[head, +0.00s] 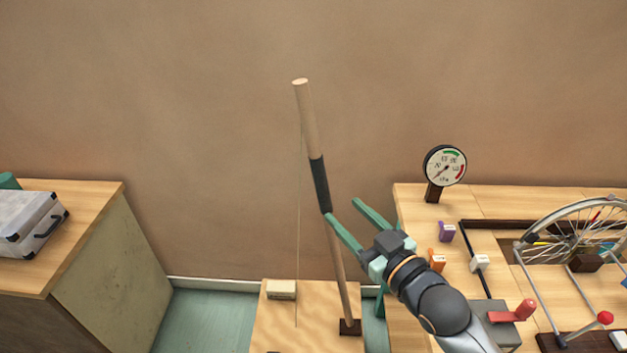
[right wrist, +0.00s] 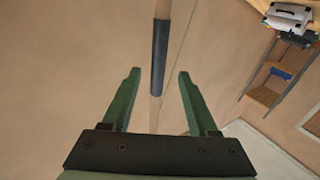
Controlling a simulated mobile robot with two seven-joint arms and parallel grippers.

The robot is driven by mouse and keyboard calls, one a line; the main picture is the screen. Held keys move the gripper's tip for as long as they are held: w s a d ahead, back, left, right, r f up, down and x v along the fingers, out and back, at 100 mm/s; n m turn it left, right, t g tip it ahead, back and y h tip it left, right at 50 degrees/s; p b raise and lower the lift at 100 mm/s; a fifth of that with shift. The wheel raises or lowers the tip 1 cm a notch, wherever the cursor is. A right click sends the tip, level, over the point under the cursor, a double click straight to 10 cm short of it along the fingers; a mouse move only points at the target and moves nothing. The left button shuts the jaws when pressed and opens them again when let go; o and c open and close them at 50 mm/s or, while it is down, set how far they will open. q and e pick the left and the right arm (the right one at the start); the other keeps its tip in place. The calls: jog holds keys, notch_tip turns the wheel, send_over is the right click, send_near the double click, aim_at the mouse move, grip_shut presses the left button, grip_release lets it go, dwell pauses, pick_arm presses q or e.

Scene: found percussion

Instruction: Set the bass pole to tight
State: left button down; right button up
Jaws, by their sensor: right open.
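The bass pole (head: 305,120) is a tall wooden stick with a black grip sleeve (head: 319,185). It leans to the left from a dark foot on a plywood board, and a thin string runs from near its top to the board. My right gripper (head: 341,207) is open, with one fingertip overlapping the lower end of the sleeve in the head view. In the right wrist view, the sleeve (right wrist: 160,58) lies in line with the gap between the open jaws (right wrist: 159,72). I cannot tell whether they touch. My left gripper is out of view.
A round gauge (head: 445,165) stands on the right bench, with coloured labelled blocks, a red-handled lever (head: 513,312) and a spoked wheel (head: 575,235). A white label block (head: 281,290) sits on the plywood board. A silver case (head: 28,222) lies on the left cabinet.

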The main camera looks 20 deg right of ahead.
jog(key=r+p+x, duration=0.1)
jog(key=x, duration=1.1)
jog(key=shift+w, duration=0.3)
jog(key=shift+a+r, duration=0.1)
jog(key=shift+r, duration=0.1)
grip_shut()
dwell(0.8)
